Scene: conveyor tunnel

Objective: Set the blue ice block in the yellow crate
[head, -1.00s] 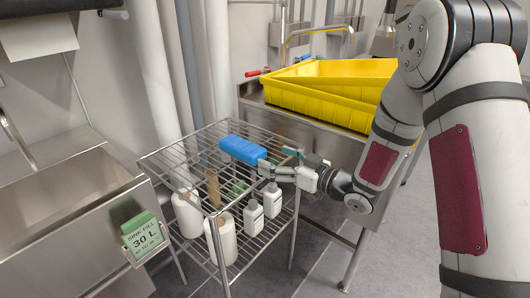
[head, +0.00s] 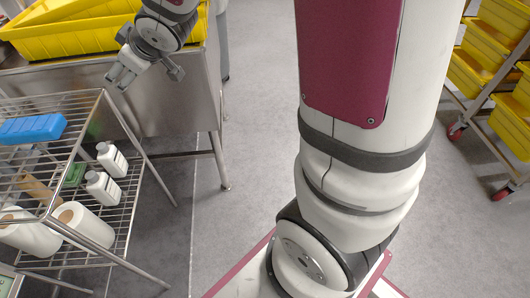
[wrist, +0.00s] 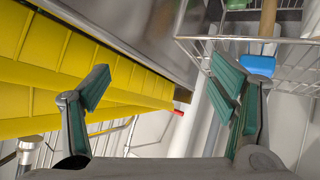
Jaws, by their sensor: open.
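The blue ice block (head: 32,129) lies flat on the top shelf of the wire rack (head: 85,105), at the left edge of the head view. The yellow crate (head: 70,42) sits on the steel counter at the upper left, with another yellow edge behind it. My gripper (head: 122,76) is open and empty, in front of the counter, right of the block and apart from it. In the wrist view the open fingers (wrist: 165,88) are spread with nothing between them, and yellow crate walls (wrist: 50,75) fill the left.
A trolley with yellow crates (head: 478,55) is at the right. Grey floor (head: 250,110) between is clear.

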